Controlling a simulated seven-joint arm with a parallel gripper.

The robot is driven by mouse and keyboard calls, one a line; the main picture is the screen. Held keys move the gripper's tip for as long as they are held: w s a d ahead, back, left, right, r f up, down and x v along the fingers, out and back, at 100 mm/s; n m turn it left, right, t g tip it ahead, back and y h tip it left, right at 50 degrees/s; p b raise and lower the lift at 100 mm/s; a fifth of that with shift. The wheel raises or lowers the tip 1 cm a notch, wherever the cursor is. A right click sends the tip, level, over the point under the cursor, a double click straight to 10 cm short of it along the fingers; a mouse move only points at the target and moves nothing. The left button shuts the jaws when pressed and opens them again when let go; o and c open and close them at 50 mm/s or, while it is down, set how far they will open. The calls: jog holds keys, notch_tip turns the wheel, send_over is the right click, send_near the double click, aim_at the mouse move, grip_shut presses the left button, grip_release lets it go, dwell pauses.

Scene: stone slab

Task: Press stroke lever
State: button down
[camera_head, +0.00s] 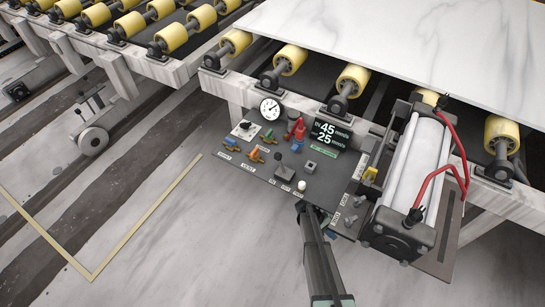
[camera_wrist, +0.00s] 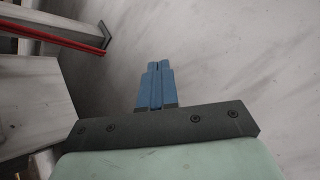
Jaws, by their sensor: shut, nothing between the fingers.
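A dark control panel (camera_head: 262,172) is fixed to the front of the stone frame in the head view. The labels are too small to read, so I cannot tell which is the stroke lever. My gripper's blue fingers (camera_wrist: 158,67) are together and empty in the wrist view, over a pale, blurred surface. In the head view my arm reaches up to the panel's lower edge; the fingertips are not clear there.
A white cylinder (camera_head: 412,165) with red hoses stands right of the panel. A dial gauge (camera_head: 269,108) and a display reading 45 and 25 (camera_head: 332,131) sit at the panel's back. A white stone slab (camera_head: 400,40) rests on yellow rollers behind. Floor (camera_head: 170,255) at left front is clear.

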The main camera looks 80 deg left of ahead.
aim_at(281, 163)
jog(key=s+a+r+n+t+y, duration=0.1)
jog(key=s+a+r+t+y, duration=0.1)
jog(key=s+a+r, duration=0.6)
jog(key=s+a+r+n+t+y, duration=0.15)
jog(key=s+a, duration=0.45)
jog(key=s, duration=0.6)
jog(key=s+a+r+n+t+y, duration=0.1)
jog(key=s+a+r+t+y, duration=0.15)
jog(key=s+a+r, duration=0.55)
jog(key=s+a+r+t, duration=0.2)
jog(key=s+r+t, duration=0.2)
jog(key=r, duration=0.2)
jog(key=s+a+r+m+t+y, duration=0.1)
jog(key=s+a+r+t, duration=0.1)
jog(key=s+r+t, duration=0.2)
notch_tip(281, 163, up, 2)
jog(key=shift+s+a+r, duration=0.2)
jog(key=shift+a, duration=0.15)
jog(key=shift+w+m, duration=0.15)
jog(key=shift+m, duration=0.1)
jog(key=x, duration=1)
jog(key=shift+d, duration=0.15)
jog(key=shift+w+d+r, duration=0.3)
jog(key=shift+w+d, duration=0.3)
jog(key=shift+w+d+r, duration=0.35)
jog(key=shift+w+d, duration=0.25)
jog(key=shift+d, duration=0.05)
